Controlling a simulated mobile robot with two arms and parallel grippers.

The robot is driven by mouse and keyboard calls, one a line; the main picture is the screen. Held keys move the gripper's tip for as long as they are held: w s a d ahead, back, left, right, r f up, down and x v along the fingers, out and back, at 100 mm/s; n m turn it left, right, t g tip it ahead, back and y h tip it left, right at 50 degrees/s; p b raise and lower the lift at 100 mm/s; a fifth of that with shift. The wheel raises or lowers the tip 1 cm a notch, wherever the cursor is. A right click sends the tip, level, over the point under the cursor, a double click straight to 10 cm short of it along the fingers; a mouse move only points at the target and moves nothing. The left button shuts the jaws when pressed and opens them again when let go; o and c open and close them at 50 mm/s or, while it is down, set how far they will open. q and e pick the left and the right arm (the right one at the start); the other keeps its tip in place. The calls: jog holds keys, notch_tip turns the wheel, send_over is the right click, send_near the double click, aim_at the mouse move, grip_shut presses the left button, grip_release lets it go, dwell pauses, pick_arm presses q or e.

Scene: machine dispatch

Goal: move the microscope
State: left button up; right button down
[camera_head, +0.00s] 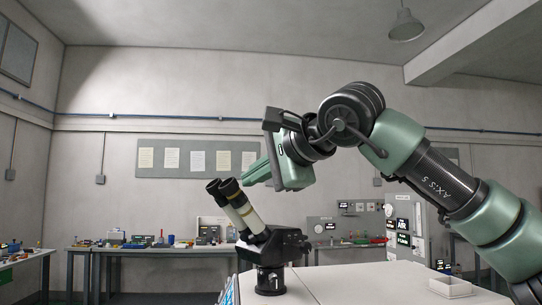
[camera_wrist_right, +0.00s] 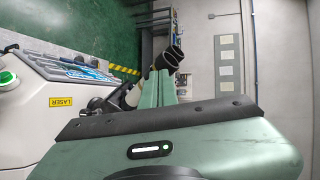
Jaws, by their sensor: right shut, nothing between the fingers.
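The microscope (camera_head: 270,246) stands upright on a white top in the head view. It has a black body and base, and two cream tubes with black eyepieces tilted up to the left. My right gripper (camera_head: 249,177) is shut and empty, just above and right of the eyepieces, its fingers pointing left and slightly down. In the right wrist view the shut fingers (camera_wrist_right: 165,88) reach close to the black eyepieces (camera_wrist_right: 170,57); I cannot tell whether they touch. The gripper hides part of the microscope there. My left gripper is not in view.
The white top (camera_head: 350,284) has free room right of the microscope, with a small white tray (camera_head: 451,287) at the right. Benches with tools (camera_head: 150,246) line the back wall.

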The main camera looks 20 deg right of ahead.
aim_at(233, 183)
jog(key=w+p, duration=0.1)
jog(key=w, duration=0.1)
jog(key=w+a+p, duration=0.1)
jog(key=w, duration=0.1)
jog(key=shift+w+a, duration=0.1)
jog(key=shift+w+a+f, duration=0.1)
jog(key=shift+w, duration=0.05)
